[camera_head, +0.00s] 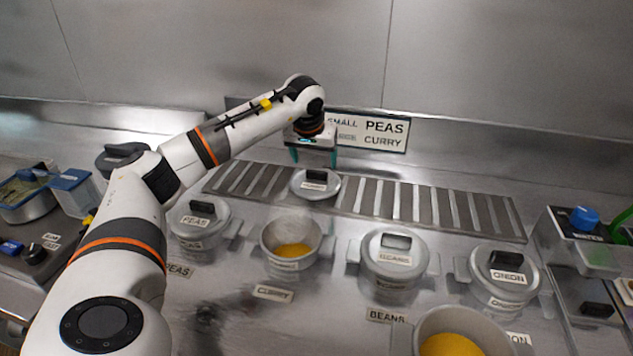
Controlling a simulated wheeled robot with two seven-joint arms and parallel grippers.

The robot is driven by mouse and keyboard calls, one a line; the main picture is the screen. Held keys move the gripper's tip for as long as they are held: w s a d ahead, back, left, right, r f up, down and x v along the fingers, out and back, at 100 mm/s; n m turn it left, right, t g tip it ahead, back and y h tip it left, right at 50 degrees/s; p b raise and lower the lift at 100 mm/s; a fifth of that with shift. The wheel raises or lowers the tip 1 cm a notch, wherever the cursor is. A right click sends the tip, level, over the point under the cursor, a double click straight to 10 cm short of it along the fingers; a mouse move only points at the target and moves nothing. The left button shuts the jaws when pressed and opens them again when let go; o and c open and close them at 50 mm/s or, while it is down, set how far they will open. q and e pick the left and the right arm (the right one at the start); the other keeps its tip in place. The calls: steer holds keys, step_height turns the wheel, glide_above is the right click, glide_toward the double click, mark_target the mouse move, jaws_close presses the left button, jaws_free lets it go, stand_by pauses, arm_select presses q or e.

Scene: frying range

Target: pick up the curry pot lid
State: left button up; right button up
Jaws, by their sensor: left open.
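The curry pot lid (316,187) is a round silver lid with a dark handle. It lies on the slatted rack behind the pots, near the middle of the picture. The open curry pot (291,240) stands in front of it with yellow food inside and a CURRY label before it. My left gripper (315,158) is open and points down just above the lid, its teal fingers apart and no object seen between them. My right gripper does not show.
Lidded pots for peas (199,222), beans (391,262) and onion (503,272) stand beside the curry pot. Another pot with yellow food (460,335) is at the front. A sign (372,132) is on the back wall. The right part of the slatted rack (440,205) is clear.

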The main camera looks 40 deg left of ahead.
mark_target(317, 171)
arm_select(q)
steer(key=shift+p+x, duration=0.4)
steer(key=shift+x, duration=2.35)
steer(key=shift+r, duration=0.1)
steer(key=c, duration=1.1)
